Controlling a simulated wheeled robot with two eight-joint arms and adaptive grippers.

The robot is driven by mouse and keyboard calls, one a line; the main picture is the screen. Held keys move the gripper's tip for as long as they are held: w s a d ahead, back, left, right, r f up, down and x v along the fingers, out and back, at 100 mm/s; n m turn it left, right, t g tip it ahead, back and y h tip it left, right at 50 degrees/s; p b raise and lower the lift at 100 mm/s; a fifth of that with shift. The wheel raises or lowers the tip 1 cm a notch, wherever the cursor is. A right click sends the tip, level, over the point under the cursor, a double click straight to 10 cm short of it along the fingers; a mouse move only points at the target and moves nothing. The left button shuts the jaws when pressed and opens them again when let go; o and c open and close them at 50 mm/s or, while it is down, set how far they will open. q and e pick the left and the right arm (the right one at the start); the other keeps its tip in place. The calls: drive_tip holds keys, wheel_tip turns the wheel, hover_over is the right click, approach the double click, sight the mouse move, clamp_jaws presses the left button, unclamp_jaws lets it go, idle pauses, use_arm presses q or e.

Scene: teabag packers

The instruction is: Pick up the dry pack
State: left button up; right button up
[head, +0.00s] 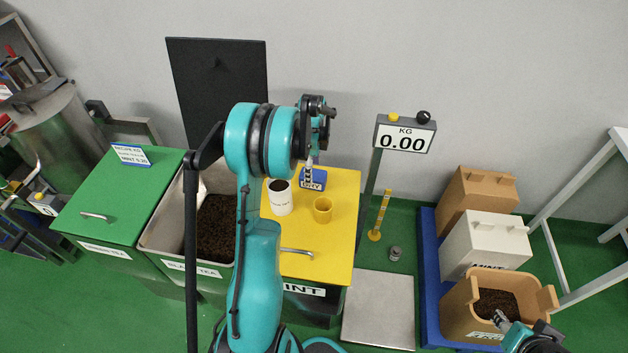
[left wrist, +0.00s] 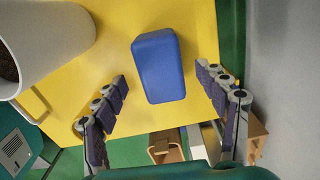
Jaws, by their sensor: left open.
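The dry pack (head: 319,182) is a small blue block marked DRY. It lies on the yellow lid of the mint bin, partly hidden in the head view by my left gripper (head: 309,172). In the left wrist view the blue pack (left wrist: 158,65) lies in front of the open fingers of my left gripper (left wrist: 162,75), roughly between their tips. No contact is visible, and the gripper holds nothing. My right gripper (head: 502,319) is at the lower right, at the front of an open tan box with dark contents; its jaw state is unclear.
A white cup (head: 280,200) with dark contents and a yellow cup (head: 323,210) stand on the yellow lid (head: 341,240) near the pack. A scale display (head: 404,137) reads 0.00 on a post to the right. An open black tea bin (head: 166,215) lies left.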

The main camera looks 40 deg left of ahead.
sight(313, 174)
use_arm(q)
wheel_tip(313, 174, down, 5)
drive_tip(key=shift+w+f+b, duration=0.1)
drive_tip(key=shift+b, duration=0.95)
drive_tip(key=shift+r, duration=0.2)
drive_tip(key=shift+c, duration=0.3)
drive_tip(key=shift+d, duration=0.1)
drive_tip(key=c, duration=1.2)
drive_tip(key=shift+c, duration=0.2)
